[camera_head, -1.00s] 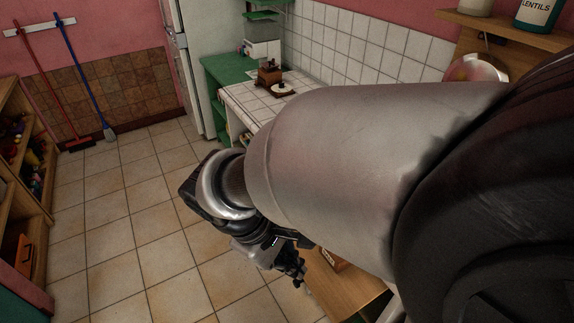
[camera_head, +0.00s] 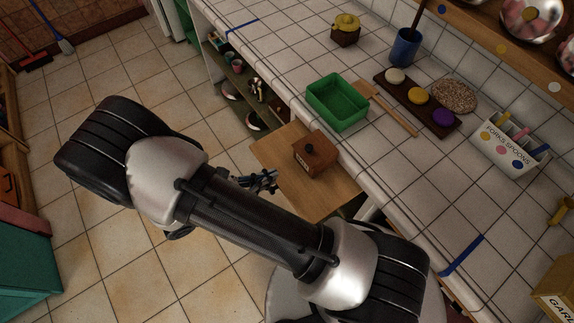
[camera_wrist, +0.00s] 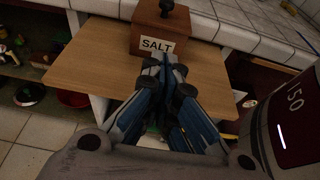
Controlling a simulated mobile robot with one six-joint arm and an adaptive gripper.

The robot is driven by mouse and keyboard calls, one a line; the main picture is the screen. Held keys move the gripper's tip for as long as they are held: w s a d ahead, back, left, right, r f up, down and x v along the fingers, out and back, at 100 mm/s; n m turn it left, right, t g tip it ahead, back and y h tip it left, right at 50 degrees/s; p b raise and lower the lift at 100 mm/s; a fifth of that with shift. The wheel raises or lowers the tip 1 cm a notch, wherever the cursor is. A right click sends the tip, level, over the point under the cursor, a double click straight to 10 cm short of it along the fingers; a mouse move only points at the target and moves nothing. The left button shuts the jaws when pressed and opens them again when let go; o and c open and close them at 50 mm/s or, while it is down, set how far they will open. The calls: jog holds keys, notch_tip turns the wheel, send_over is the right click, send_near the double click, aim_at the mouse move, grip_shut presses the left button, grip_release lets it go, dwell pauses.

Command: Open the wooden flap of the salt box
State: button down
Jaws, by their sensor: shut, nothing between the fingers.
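The salt box (camera_head: 316,155) is a small reddish-brown wooden box with a dark knob on top. It stands on a pale wooden board (camera_head: 270,150) beside the tiled counter. In the wrist view the salt box (camera_wrist: 190,22) shows its front with a white "SALT" label, and its top is partly cut off by the frame edge. Its flap looks closed. My gripper (camera_head: 274,180) is left of the box, apart from it in the head view. In the wrist view my gripper (camera_wrist: 168,62) is shut and empty, its fingertips in front of the label; contact cannot be told.
The tiled counter (camera_head: 290,60) holds a green tub (camera_head: 338,103), a wooden board with coloured discs (camera_head: 410,93), a blue pot (camera_head: 405,48) and a "FORKS SPOONS" holder (camera_head: 508,143). Open shelves with pots (camera_head: 250,90) lie below the counter.

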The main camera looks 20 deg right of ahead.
aim_at(304, 163)
jog(key=b+x, duration=0.2)
jog(key=x, duration=0.7)
jog(key=shift+d+f, duration=0.1)
jog(key=shift+d, duration=0.1)
